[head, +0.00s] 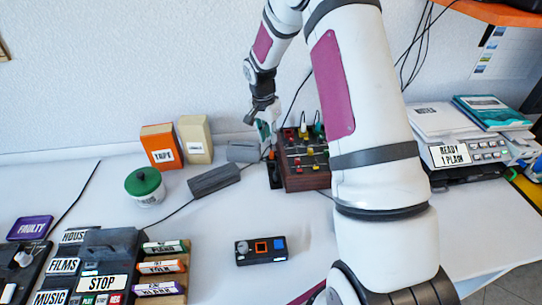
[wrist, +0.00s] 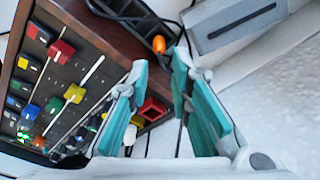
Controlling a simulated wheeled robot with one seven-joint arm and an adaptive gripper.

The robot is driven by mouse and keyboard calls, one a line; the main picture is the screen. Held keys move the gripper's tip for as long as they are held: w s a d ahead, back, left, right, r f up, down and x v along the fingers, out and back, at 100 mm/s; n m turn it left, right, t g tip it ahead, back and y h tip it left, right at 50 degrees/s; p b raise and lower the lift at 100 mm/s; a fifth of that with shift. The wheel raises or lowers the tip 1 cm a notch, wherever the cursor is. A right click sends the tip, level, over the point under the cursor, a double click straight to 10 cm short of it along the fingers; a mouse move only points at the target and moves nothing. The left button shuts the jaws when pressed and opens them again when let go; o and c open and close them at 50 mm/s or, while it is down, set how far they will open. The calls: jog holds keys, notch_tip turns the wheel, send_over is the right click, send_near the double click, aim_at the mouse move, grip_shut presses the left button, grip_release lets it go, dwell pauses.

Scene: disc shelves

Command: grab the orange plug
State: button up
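The orange plug (wrist: 158,44) shows in the wrist view as a small rounded orange piece at the end of a black power strip (wrist: 135,14). In the head view the plug (head: 271,153) is a small orange spot just below my gripper (head: 265,135). In the wrist view my gripper (wrist: 161,62) has teal finger pads, held apart with a gap between the tips. The plug lies just beyond that gap, between the two tips as seen from the wrist. Nothing is visibly gripped. I cannot tell how far the plug is from the tips.
A wooden mixer box (head: 305,172) with coloured sliders stands right beside the power strip. A grey box (wrist: 235,20) is on the strip's other side. A dark grey adapter (head: 214,180) lies left. My arm hides part of the table; its front middle is mostly clear.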

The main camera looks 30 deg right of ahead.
aim_at(272, 151)
jog(key=shift+w+d+f, duration=0.1)
jog(key=shift+d+f, duration=0.05)
jog(key=shift+f, duration=1.1)
jog(key=shift+d+f, duration=0.2)
jog(key=shift+f, duration=1.05)
jog(key=shift+w+d+f, duration=0.1)
jog(key=shift+d+f, duration=0.05)
jog(key=shift+f, duration=1.1)
grip_shut()
